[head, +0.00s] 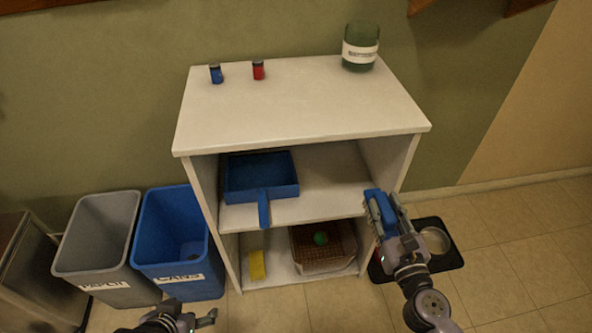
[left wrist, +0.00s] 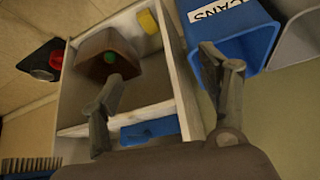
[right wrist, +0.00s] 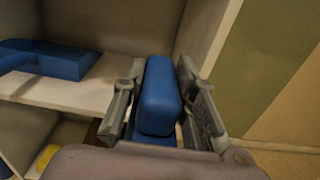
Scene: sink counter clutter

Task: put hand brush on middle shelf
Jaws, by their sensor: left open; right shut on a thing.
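The blue hand brush (head: 376,199) is held by my right gripper (head: 384,212) in front of the shelf unit's right side, at about middle shelf height. In the right wrist view the brush's blue body (right wrist: 158,97) sits between both fingers. Its dark bristles (left wrist: 30,165) show at the lower left of the left wrist view. The middle shelf (head: 325,190) holds a blue dustpan (head: 261,172) on its left, with the handle over the front edge; its right part is bare. My left gripper (head: 190,318) is open and empty, low in front of the unit.
A yellow sponge (head: 257,265) and a brown basket (head: 326,262) with a green ball (head: 320,238) are on the bottom shelf. Grey (head: 97,245) and blue (head: 178,242) bins stand left. A black mat (head: 448,240) with a bowl (head: 435,240) lies right. A jar (head: 360,47) stands on top.

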